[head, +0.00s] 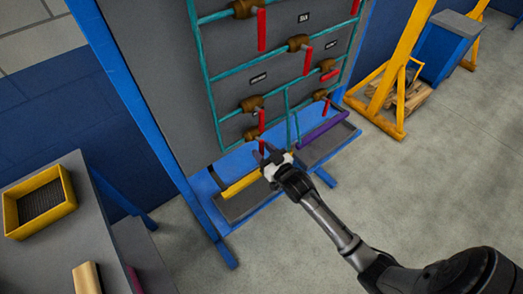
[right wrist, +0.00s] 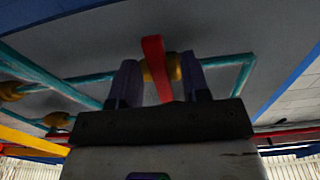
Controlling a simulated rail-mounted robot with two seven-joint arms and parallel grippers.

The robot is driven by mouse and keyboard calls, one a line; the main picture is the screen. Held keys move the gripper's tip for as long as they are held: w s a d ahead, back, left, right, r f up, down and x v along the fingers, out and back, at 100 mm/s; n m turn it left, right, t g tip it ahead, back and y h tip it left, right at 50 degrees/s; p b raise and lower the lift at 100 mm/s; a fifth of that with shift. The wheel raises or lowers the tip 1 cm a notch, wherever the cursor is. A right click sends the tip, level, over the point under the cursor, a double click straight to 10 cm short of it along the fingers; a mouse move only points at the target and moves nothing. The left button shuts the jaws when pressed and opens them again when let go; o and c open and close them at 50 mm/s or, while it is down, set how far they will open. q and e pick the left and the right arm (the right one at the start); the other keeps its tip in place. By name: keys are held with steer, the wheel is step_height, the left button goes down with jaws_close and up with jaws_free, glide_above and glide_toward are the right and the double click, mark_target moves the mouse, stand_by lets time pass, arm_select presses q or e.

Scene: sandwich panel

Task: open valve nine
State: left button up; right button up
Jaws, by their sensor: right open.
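A panel (head: 235,60) carries teal pipes with several brass valves, each with a red lever. My right gripper (head: 265,154) is at the lowest left valve (head: 252,134), whose red lever (head: 262,144) hangs down. In the right wrist view the open fingers of my right gripper (right wrist: 160,84) stand on either side of a red lever (right wrist: 155,62), with a brass valve body (right wrist: 174,66) behind it. Gaps show between the lever and both fingers. I cannot read the valve labels, so I cannot tell which is nine. My left gripper is out of view.
Below the pipes are a yellow bar (head: 240,184) and a purple bar (head: 322,131) on the blue frame's low shelf. A grey table (head: 95,215) with a yellow tray (head: 70,190) stands at left. A yellow stand (head: 385,100) is at right. Open floor lies in front.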

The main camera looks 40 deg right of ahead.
steer(key=shift+w, duration=0.5)
jaws_close()
stand_by(0.3)
